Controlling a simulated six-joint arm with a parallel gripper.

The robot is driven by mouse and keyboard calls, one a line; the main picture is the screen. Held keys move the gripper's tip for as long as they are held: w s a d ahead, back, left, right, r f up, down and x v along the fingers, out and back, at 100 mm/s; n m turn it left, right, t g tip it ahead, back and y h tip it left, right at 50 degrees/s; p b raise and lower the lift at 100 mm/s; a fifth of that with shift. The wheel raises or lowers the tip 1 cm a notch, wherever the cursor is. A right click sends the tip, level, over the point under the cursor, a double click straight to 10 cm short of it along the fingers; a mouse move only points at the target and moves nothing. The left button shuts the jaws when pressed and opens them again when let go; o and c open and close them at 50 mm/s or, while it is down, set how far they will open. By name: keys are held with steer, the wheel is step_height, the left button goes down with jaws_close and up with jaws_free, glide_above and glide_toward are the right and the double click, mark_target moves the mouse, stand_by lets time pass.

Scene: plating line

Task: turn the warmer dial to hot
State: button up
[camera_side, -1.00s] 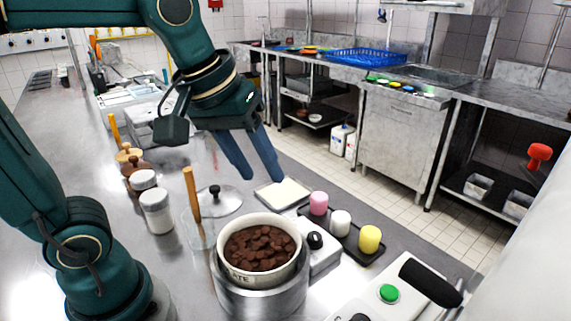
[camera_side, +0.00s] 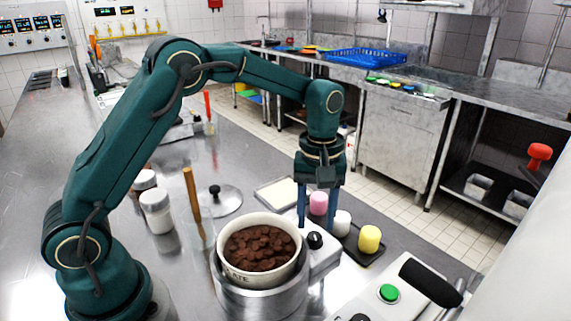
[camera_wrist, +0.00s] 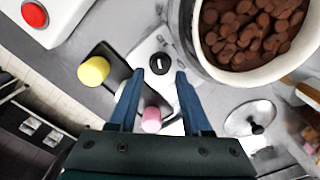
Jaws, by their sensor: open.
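The warmer dial (camera_side: 315,240) is a small black knob with a white mark, on a light grey control box (camera_side: 325,258) beside the warmer. It also shows in the wrist view (camera_wrist: 160,63), just beyond my fingertips. My gripper (camera_side: 317,222) points down above the dial, with its two blue fingers apart and nothing between them. In the wrist view the open fingertips (camera_wrist: 166,75) lie to either side of the dial's near edge. The warmer (camera_side: 262,293) is a round metal body holding a white pot (camera_side: 232,274) of chocolate pieces. I cannot read the dial's markings.
A dark tray (camera_side: 376,255) close to the dial holds pink (camera_side: 318,203), white (camera_side: 341,223) and yellow (camera_side: 369,239) pieces. A machine with a green button (camera_side: 389,292) stands front right.

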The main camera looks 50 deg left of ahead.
mark_target(315, 235)
steer(key=shift+f, duration=1.6)
jaws_close()
steer(key=shift+m, duration=0.3)
steer(key=m, duration=0.5)
steer(key=shift+r, duration=0.1)
steer(key=m, duration=0.5)
steer(key=shift+m, duration=0.4)
steer(key=m, duration=1.1)
